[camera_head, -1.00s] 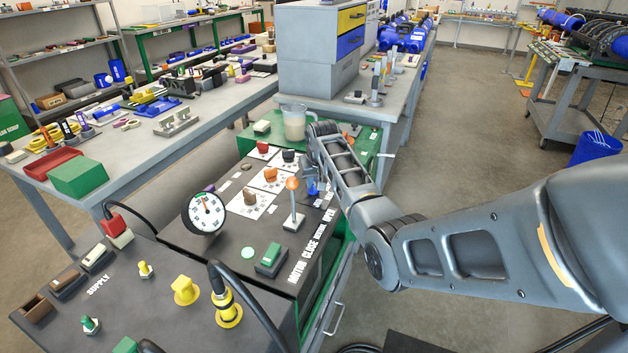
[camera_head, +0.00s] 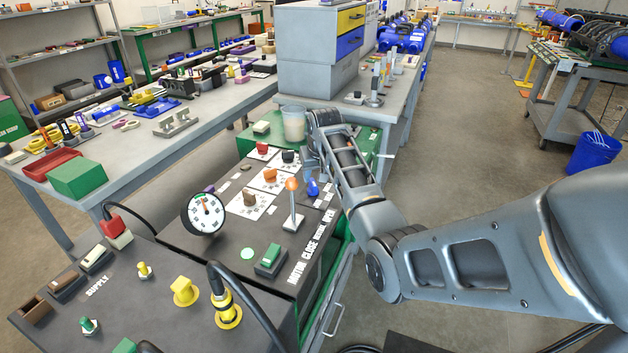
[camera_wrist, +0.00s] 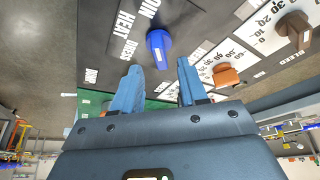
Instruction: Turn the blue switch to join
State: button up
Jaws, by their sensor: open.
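The blue switch (camera_head: 313,187) stands on the dark panel of the cart, near its right edge. In the wrist view the blue switch (camera_wrist: 159,45) is just beyond my fingertips, beside the white words JOIN, HEAT and DRESS. Which word it points at I cannot tell clearly. My gripper (camera_wrist: 158,82) is open and empty, with its two blue fingers spread to either side of the line to the switch. They appear apart from it. In the head view the fingers are mostly hidden by my arm.
An orange knob (camera_wrist: 226,76) and a brown knob (camera_wrist: 294,28) stand on white dials beside the switch. In the head view an orange-topped lever (camera_head: 292,203) and a round gauge (camera_head: 204,213) are nearby. A clear jug (camera_head: 293,123) stands behind.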

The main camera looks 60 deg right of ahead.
jog(key=shift+v, duration=1.55)
jog(key=shift+s, duration=0.1)
